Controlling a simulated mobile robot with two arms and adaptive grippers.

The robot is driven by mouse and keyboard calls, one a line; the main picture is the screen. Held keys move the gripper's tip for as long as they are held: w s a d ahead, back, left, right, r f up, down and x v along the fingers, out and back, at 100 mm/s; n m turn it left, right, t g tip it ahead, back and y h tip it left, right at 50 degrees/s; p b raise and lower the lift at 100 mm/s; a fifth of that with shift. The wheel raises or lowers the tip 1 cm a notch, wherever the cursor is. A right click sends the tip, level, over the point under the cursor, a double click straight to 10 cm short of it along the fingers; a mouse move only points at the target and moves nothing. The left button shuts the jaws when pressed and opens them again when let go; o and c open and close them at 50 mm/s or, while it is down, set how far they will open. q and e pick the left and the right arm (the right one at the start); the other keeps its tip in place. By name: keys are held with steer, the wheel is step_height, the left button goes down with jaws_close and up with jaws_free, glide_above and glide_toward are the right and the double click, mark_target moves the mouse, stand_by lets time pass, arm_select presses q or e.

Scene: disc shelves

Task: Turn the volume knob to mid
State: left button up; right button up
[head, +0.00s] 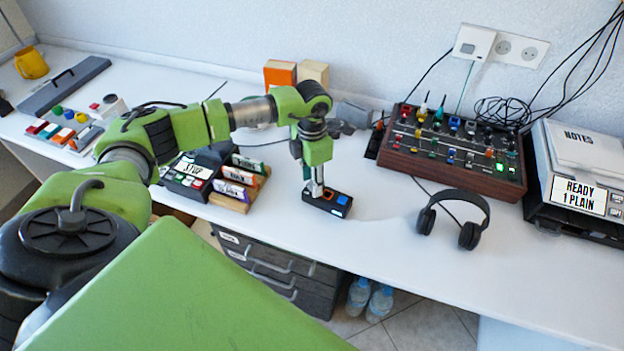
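A small black box (340,208) with an orange-ringed part and a lit blue patch on top sits on the white desk near its front edge. My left gripper (316,190) points down at the left part of this box, at or just above its top. Its fingers look close together, but I cannot tell whether they are shut or hold anything. They partly hide the box's left part. A wood-sided mixer (452,172) with many coloured knobs stands at the back right. I cannot read which knob is the volume knob. My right gripper is not in view.
Headphones (470,235) lie right of the box. A scale-like device (582,195) labelled "READY 1 PLAIN" stands at far right. Labelled discs in a wooden rack (236,203) are left of the gripper. Orange and tan boxes (280,73) stand by the wall. Desk between box and headphones is clear.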

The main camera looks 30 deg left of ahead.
arm_select(q)
steer(key=shift+r, duration=0.1)
step_height(320, 180, up, 12)
stand_by(0.4)
